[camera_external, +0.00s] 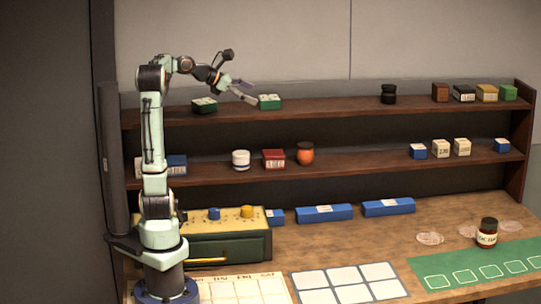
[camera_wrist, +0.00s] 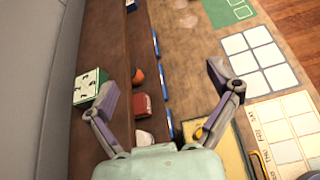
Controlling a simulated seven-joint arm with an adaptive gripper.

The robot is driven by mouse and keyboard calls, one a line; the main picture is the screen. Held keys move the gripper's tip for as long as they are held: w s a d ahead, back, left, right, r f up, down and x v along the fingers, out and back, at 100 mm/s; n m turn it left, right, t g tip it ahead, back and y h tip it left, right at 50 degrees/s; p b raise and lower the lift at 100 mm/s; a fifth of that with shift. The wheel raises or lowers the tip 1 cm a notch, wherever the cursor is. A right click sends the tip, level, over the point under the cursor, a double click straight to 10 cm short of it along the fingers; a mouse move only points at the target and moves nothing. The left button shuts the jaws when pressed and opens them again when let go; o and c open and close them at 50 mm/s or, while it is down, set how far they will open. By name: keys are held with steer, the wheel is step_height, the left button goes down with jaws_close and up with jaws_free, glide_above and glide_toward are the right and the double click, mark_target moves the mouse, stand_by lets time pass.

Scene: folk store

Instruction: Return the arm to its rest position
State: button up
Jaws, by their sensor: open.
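My arm stands at the left of the shelves in the external view, its upper part bent over to the right. My gripper (camera_external: 246,90) is raised near the top shelf (camera_external: 340,104), by two green boxes. It is open and empty. The wrist view shows my gripper (camera_wrist: 160,100) with its two fingers spread wide. A green box with a white top (camera_wrist: 90,86) shows beside the left finger in that view. I cannot tell whether the finger touches it.
Jars and boxes stand on both shelves, among them an orange jar (camera_external: 305,154) and a red box (camera_external: 273,158). A yellow-topped case (camera_external: 205,222) sits near my base. A dark jar (camera_external: 487,233) stands near the green mat (camera_external: 480,267).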

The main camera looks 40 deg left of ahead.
steer(key=s+d+f+m+g+y, duration=0.3)
steer(key=s+d+f+m+y, duration=0.1)
steer(key=s+d+f+m, duration=0.5)
steer(key=s+a+f+m+g+y, duration=0.2)
steer(key=s+a+f+m+g, duration=0.1)
steer(key=s+a+f+m, duration=0.2)
steer(key=s+a+f+m+g+y, duration=0.3)
steer(key=s+a+f+m, duration=0.2)
steer(key=s+m, duration=0.5)
steer(key=shift+s+a, duration=0.3)
steer(key=shift+a, duration=0.05)
